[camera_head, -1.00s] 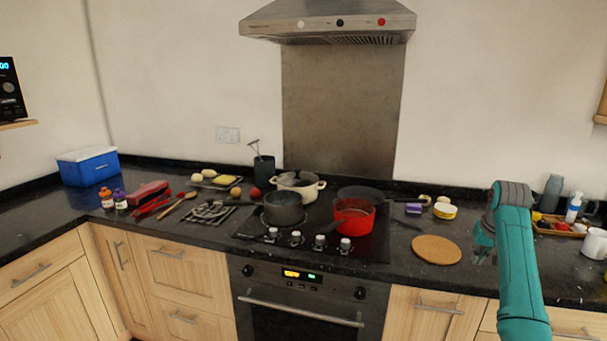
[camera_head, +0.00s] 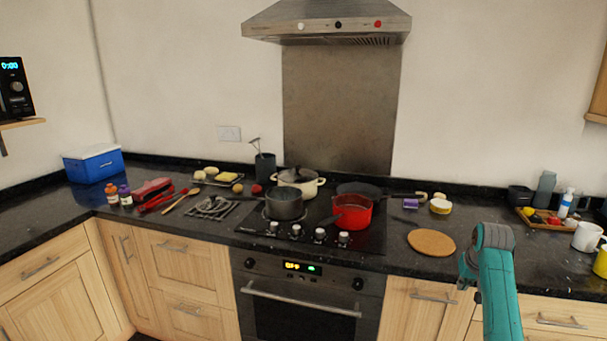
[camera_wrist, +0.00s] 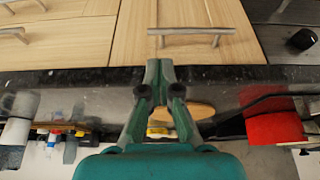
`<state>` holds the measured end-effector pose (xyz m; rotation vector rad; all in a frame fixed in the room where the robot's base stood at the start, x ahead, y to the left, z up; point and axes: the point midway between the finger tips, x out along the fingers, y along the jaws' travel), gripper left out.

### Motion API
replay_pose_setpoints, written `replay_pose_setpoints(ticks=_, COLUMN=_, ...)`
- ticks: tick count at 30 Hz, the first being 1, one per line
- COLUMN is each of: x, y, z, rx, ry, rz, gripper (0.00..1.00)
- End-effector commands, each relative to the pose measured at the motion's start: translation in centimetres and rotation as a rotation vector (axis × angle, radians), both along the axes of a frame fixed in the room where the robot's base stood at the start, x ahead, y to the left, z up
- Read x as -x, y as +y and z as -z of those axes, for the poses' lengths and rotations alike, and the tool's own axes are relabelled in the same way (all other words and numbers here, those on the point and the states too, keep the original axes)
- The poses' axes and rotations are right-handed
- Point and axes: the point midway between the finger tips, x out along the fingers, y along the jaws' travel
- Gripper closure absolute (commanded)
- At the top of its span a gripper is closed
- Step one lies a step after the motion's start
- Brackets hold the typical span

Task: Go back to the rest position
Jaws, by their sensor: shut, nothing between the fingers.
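My gripper shows in the wrist view (camera_wrist: 160,75) with its two fingers together and nothing between them. In the head view my teal arm is at the lower right, in front of the counter's front edge, and the gripper (camera_head: 466,272) is mostly hidden behind the wrist. The round wooden board (camera_head: 431,242) lies flat on the counter just beyond and left of it. The board also shows in the wrist view (camera_wrist: 203,111), partly behind the fingers.
The black counter (camera_head: 385,262) runs along the wall. A red pot (camera_head: 353,213) and a grey pot (camera_head: 284,205) stand on the hob. A tray (camera_head: 577,234) of small items and a white mug (camera_head: 587,236) are at the right. A blue box (camera_head: 93,165) stands far left.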

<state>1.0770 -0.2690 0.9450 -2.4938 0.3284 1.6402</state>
Motion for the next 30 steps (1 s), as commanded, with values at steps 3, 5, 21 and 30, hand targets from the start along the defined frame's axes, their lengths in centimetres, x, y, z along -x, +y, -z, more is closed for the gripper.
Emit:
replay_pose_setpoints(ticks=3, x=0.8, y=1.3, z=3.6, rx=0.006, ry=-0.019, rz=-0.007, gripper=1.0)
replay_pose_setpoints(ticks=5, x=1.4, y=2.0, z=5.8, rx=0.011, ry=-0.035, rz=-0.013, gripper=1.0)
replay_pose_setpoints(ticks=21, x=12.0, y=10.6, z=23.2, rx=0.06, ry=-0.223, rz=-0.061, gripper=1.0)
replay_pose_setpoints(ticks=30, x=20.9, y=15.3, z=28.5, rx=0.081, ry=-0.328, rz=-0.09, gripper=1.0)
